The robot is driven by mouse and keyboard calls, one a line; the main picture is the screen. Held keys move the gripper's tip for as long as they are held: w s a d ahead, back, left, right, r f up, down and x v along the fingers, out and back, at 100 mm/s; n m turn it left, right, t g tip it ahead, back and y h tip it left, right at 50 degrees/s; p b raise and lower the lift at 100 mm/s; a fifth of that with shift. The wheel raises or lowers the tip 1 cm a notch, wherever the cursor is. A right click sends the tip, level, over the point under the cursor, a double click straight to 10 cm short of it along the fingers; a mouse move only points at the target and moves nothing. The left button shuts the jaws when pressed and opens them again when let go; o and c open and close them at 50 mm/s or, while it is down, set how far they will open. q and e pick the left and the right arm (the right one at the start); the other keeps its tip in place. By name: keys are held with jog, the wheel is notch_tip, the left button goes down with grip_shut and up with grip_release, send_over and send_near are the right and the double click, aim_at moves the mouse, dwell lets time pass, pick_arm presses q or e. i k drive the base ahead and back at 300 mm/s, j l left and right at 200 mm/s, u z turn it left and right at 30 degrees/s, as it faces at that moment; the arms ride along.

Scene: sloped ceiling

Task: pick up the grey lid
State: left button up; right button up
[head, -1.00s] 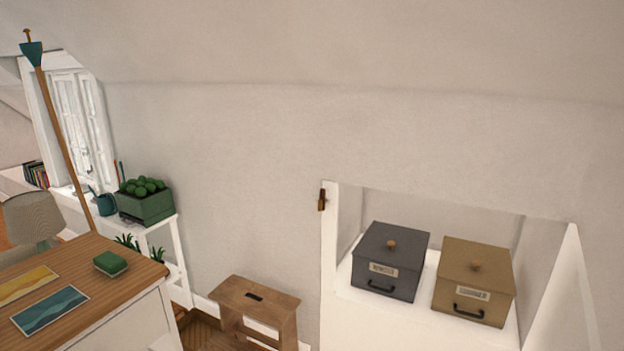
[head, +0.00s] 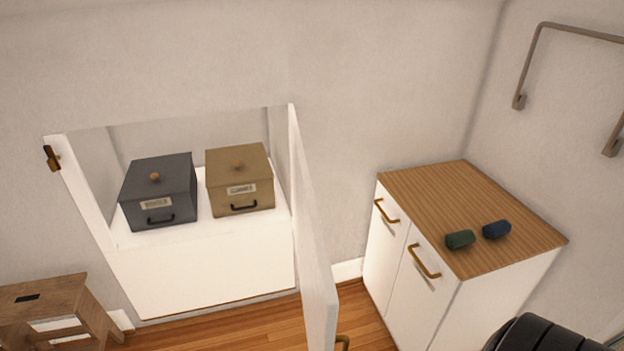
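The grey lid (head: 171,169) lies on the dark grey box (head: 160,211), with a small round wooden knob on top. The box has a label and a black handle on its front. It stands on a white surface inside an open wall niche, at the left of the head view. Beside it on the right is a tan box (head: 240,190) with its own lid and knob. A dark rounded shape at the bottom right corner may be part of my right arm. Neither gripper shows.
An open white door (head: 312,230) stands out from the niche's right side. A white cabinet with a wooden top (head: 450,200) holds a green roll (head: 460,240) and a blue roll (head: 496,230). A wooden step stool (head: 45,305) stands at the lower left. Some wooden floor (head: 220,328) is clear.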

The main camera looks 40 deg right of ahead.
aim_at(169, 174)
jog(key=k+l+z, duration=0.2)
jog(key=l+z, duration=0.15)
jog(key=k+l+z, duration=0.15)
jog(key=l+z, duration=0.15)
jog(key=i+j, duration=0.1)
jog(key=j, duration=0.25)
jog(key=i+j, duration=0.1)
jog(key=j, duration=0.3)
jog(key=i+j+u, duration=0.1)
jog(key=j, duration=0.25)
jog(key=i+j, duration=0.1)
jog(key=j, duration=0.3)
jog(key=i+j+u, duration=0.1)
jog(key=i, duration=0.4)
jog(key=i+j+u, duration=0.15)
jog(key=i+j, duration=0.15)
jog(key=i, duration=0.2)
